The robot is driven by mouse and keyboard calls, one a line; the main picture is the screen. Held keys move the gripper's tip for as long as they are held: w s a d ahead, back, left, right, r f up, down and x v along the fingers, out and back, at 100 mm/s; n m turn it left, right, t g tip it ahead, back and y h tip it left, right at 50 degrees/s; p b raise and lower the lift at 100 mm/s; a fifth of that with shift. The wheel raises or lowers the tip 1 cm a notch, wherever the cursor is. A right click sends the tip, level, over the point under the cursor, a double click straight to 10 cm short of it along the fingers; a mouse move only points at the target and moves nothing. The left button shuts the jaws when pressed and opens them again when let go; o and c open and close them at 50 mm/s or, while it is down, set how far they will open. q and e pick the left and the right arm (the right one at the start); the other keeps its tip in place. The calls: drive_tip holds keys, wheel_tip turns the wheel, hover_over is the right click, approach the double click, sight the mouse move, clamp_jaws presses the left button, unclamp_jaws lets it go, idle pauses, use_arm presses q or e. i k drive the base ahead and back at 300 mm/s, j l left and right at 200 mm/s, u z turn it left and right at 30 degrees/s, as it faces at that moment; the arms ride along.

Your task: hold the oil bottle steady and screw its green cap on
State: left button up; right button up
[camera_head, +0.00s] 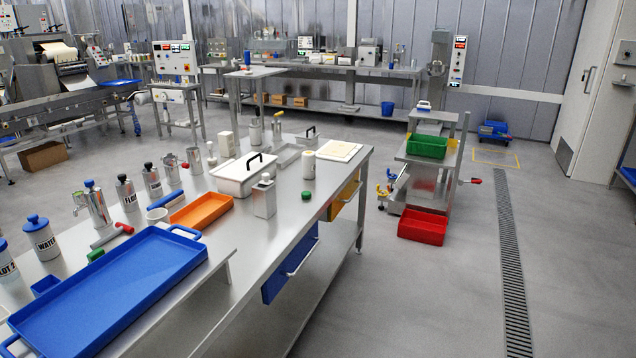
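A small green cap (306,196) lies on the steel table (285,222), near its right edge. To its left stands an upright, square-sided metal bottle (264,199) with a short narrow neck; it may be the oil bottle, but I can read no label on it. The cap is apart from this bottle. A white cylindrical container (308,167) stands just behind the cap. Neither of my grippers is in view.
A white lidded box (232,182) with a black handle stands behind the metal bottle. An orange tray (203,211) and a large blue tray (120,290) lie to the left. Labelled shakers (127,194) line the far-left side. Open floor lies right of the table.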

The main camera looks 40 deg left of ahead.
sight(308, 157)
drive_tip(key=i+j+u, duration=0.25)
drive_tip(key=i, duration=0.45)
drive_tip(key=i+u, duration=0.3)
drive_tip(key=i, duration=0.35)
drive_tip(key=i+j+u, duration=0.1)
drive_tip(key=i+j, duration=0.15)
drive_tip(key=i, duration=0.1)
